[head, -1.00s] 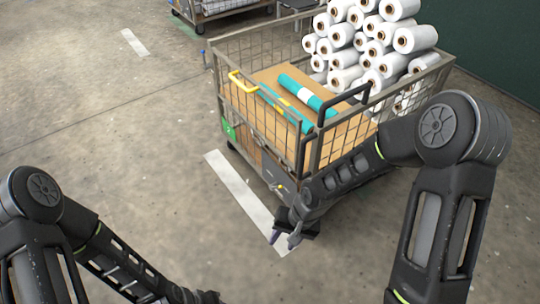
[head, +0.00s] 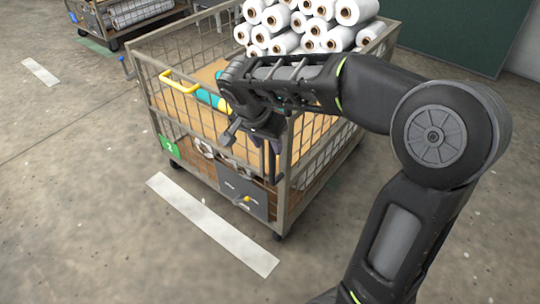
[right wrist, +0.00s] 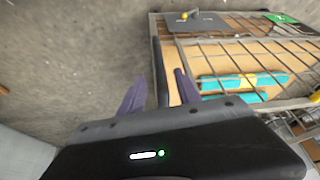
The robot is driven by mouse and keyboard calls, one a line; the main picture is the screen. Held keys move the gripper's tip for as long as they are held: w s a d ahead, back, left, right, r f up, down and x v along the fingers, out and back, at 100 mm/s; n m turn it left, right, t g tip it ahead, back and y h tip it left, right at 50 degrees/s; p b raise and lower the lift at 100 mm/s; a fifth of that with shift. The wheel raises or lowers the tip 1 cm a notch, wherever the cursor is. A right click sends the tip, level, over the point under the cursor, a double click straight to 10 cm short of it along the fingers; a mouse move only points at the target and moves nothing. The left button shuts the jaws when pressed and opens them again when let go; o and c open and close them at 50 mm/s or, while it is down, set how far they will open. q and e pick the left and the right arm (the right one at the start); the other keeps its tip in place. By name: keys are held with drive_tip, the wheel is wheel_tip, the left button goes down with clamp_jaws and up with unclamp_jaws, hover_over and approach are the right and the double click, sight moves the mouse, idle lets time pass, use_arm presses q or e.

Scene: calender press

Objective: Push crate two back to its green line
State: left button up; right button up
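Crate two (head: 285,200) is a wire-mesh cart with a green tag marked 2 (head: 168,145), standing in the middle of the head view. It has a yellow handle (head: 178,82) at its front left and a black handle (right wrist: 160,72) seen in the right wrist view. My right gripper (head: 252,132) is at the crate's near side, in front of the mesh. In the right wrist view its purple fingers (right wrist: 158,92) are apart, with the black handle between them; contact is unclear. A greenish floor strip (head: 97,47) lies near another cart at the back. My left gripper is out of view.
White rolls (head: 310,25) are piled at the crate's far end. A white floor line (head: 210,222) runs along its near side. Another cart (head: 125,15) stands at the back left, and a dark green wall (head: 450,35) at the right.

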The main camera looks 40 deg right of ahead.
sight(271, 153)
drive_tip(key=b+x, duration=0.2)
drive_tip(key=x, duration=0.5)
drive_tip(key=shift+f, duration=0.35)
clamp_jaws()
idle(1.1)
